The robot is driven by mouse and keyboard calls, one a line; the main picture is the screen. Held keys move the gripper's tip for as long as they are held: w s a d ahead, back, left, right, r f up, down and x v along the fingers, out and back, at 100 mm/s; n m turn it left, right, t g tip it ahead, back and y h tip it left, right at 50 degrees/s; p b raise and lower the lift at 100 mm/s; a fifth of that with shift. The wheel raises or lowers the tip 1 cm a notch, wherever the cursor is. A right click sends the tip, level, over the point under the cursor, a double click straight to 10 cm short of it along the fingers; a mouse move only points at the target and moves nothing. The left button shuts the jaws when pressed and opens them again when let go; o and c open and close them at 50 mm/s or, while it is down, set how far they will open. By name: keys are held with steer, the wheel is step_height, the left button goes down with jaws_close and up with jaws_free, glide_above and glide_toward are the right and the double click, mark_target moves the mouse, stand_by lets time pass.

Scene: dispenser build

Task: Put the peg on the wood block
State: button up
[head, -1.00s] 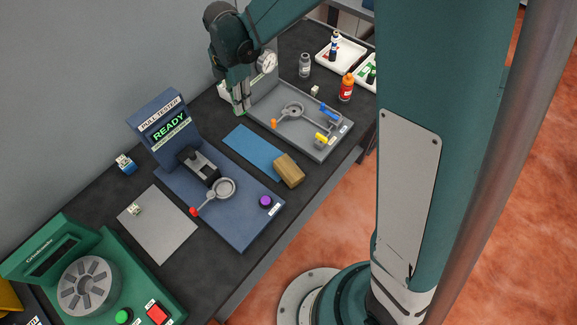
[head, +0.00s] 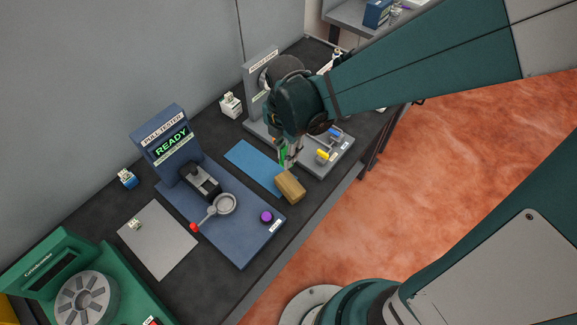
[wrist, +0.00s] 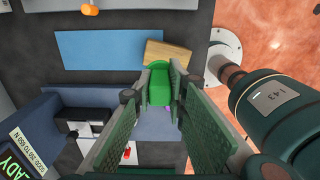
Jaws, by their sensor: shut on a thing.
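My gripper (head: 290,155) is shut on a green peg (wrist: 159,86), which shows between the two fingers in the wrist view. In the head view a sliver of the peg (head: 283,155) shows at the fingers. The tan wood block (head: 290,187) lies on the table at the front end of the blue mat. My gripper is just behind and above it in the head view. In the wrist view the block (wrist: 168,53) shows just beyond the peg, which overlaps its edge. I cannot tell whether they touch.
The blue pull tester (head: 165,145) with its lever and purple knob stands left of the block. The blue mat (head: 250,163) is bare. A grey fixture (head: 335,155) with blue and yellow clamps is right of my gripper. The table's front edge is close to the block.

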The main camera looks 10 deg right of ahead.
steer(key=shift+s+d, duration=0.5)
steer(key=shift+s, duration=0.2)
steer(key=shift+f, duration=0.15)
glide_above(290, 183)
steer(key=shift+f, duration=2.85)
steer(key=shift+f+b, duration=0.35)
steer(key=shift+f, duration=1.75)
steer(key=shift+f+b, duration=0.5)
steer(key=shift+b, duration=0.05)
steer(key=o, duration=0.9)
